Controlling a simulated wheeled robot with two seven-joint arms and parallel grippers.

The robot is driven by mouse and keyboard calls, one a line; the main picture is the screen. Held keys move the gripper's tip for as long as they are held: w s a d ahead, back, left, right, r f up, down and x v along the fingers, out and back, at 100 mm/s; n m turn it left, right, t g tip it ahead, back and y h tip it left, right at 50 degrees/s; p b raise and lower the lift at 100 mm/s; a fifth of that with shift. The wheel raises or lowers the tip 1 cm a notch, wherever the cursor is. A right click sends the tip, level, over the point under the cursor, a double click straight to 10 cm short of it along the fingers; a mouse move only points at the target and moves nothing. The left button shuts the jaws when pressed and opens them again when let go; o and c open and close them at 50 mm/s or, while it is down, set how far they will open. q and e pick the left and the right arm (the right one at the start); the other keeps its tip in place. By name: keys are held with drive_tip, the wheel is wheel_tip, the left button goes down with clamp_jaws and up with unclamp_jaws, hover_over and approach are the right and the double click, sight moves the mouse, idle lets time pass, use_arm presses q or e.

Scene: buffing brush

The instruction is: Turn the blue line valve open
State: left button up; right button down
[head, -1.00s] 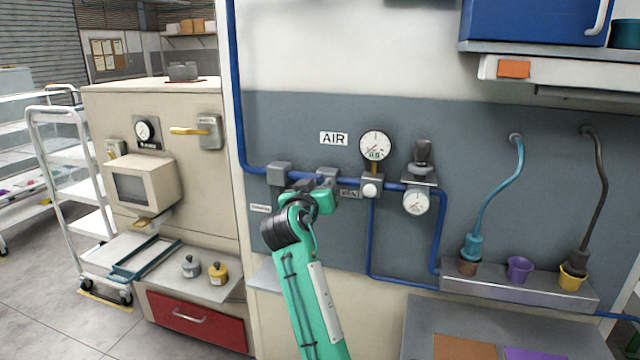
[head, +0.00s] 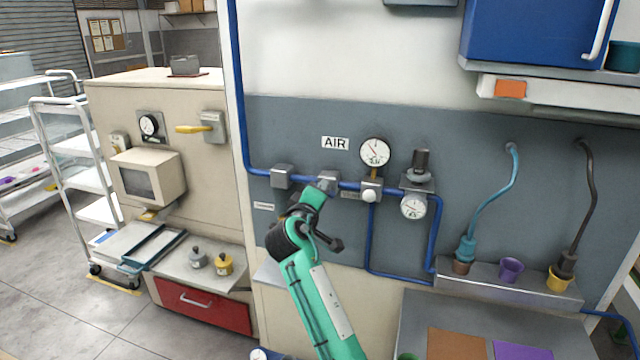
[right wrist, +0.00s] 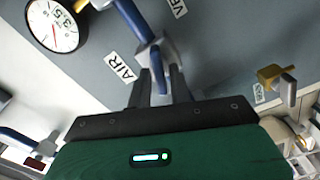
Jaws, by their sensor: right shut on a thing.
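The blue line (head: 300,180) runs along the grey wall panel below the AIR sign (head: 335,143). Its valve (head: 328,179) is a grey block on the pipe, partly hidden by my right gripper (head: 318,192). In the right wrist view the grey valve body (right wrist: 154,50) has a blue lever (right wrist: 162,84) between the fingers. My right gripper (right wrist: 160,88) is shut on this lever. The round pressure gauge (head: 375,152) stands to the right of the valve. My left gripper is not in view.
A regulator (head: 418,180) with a small gauge (head: 413,206) sits further right on the line. A grey fitting (head: 282,177) sits left of the valve. A ledge (head: 500,284) with coloured cups is at the right. A beige machine with a yellow lever (head: 192,129) stands left.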

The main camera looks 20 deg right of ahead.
drive_tip(key=shift+n+p, duration=1.7)
drive_tip(key=shift+n, duration=0.5)
drive_tip(key=shift+f, duration=0.1)
drive_tip(key=c, duration=1.5)
unclamp_jaws()
